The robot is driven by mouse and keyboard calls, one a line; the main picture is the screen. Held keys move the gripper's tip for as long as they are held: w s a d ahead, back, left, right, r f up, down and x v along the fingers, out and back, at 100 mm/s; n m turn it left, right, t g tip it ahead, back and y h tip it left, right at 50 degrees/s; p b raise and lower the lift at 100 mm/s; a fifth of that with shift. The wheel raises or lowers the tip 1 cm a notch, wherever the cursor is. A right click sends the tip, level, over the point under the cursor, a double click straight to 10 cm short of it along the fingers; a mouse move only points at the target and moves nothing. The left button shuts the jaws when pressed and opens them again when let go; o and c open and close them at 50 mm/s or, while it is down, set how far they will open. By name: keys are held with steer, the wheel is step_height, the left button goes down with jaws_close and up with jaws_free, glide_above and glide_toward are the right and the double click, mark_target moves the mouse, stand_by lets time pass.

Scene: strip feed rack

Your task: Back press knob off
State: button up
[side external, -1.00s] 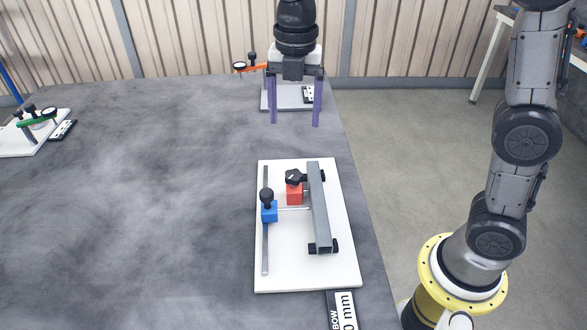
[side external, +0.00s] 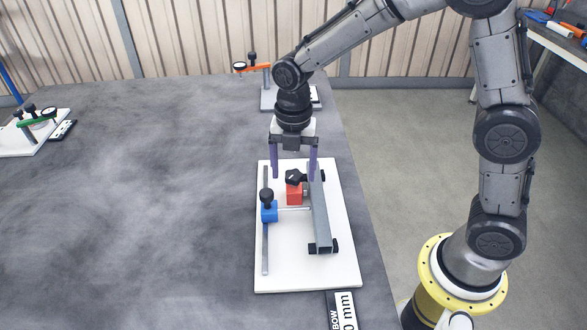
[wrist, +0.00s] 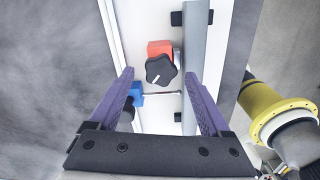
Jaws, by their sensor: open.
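The black press knob (side external: 295,177) sits on a red block (side external: 294,193) beside the grey rail on the white base plate (side external: 290,271). In the wrist view the knob (wrist: 160,70) is star-shaped with a white mark and lies between my finger lines, beyond the tips. My gripper (side external: 294,177) is open and empty, its two purple fingers pointing down at the plate's far end, around or just behind the knob; the exact depth is unclear. A blue block (side external: 269,213) with a black knob (side external: 267,196) sits on the thin left rail.
A grey bar (side external: 319,213) with black end pieces stands right of the red block, close to my right finger. An orange-armed fixture (side external: 252,68) is at the back. A green-armed fixture (side external: 37,122) is far left. The table's middle is clear.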

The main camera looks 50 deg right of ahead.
steer(key=shift+f, duration=0.2)
jaws_close()
stand_by(0.4)
